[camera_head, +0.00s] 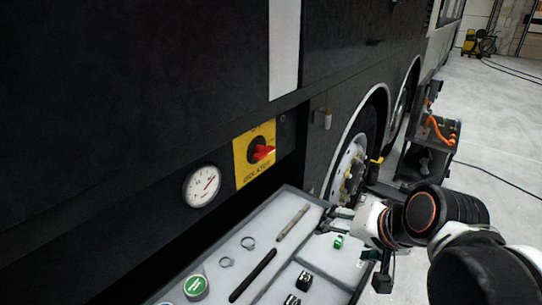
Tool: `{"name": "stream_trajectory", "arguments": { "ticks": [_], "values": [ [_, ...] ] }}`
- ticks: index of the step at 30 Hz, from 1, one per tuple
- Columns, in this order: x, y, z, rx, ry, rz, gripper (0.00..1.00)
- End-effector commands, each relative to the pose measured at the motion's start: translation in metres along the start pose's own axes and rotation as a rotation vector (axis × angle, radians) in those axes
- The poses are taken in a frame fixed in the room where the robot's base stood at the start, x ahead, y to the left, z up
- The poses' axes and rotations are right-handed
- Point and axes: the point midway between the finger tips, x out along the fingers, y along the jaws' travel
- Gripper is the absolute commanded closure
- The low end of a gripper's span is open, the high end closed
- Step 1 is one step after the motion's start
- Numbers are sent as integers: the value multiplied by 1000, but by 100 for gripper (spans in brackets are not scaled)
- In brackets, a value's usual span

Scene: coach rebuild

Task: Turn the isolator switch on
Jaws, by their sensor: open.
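The isolator switch is a red knob (263,152) on a black round base, mounted on a yellow plate (242,172) marked "ISOLATOR" on the coach's dark side. The knob's handle points to the right in the picture; the small position marks are too small to read. My gripper (333,219) is open, to the right of the switch and lower in the picture, over the right side of a tray. It is apart from the knob. Its fingers are small and partly merge with the tray behind them, and nothing shows held between them.
A round white gauge (201,186) sits left of the switch. The grey tray (222,258) below holds rings, rods, a green-capped item (195,286) and small parts. A coach wheel (350,168) and a cart (432,143) stand to the right. The space before the switch looks clear.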

Motion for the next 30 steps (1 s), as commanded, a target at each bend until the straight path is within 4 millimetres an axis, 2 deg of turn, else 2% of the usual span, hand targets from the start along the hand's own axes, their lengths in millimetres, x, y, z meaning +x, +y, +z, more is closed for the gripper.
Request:
{"name": "stream_trajectory", "arguments": {
  "ticks": [9,15,19,24,30],
  "values": [
    [51,-57,-37,614,-135,-252,18],
    [73,-84,-65,1065,-317,-421,18],
    [81,-96,-85,1344,-477,-526,18],
    [84,-101,-109,1646,-710,-644,18],
    [81,-98,-127,1835,-910,-721,18]
  ]
}}
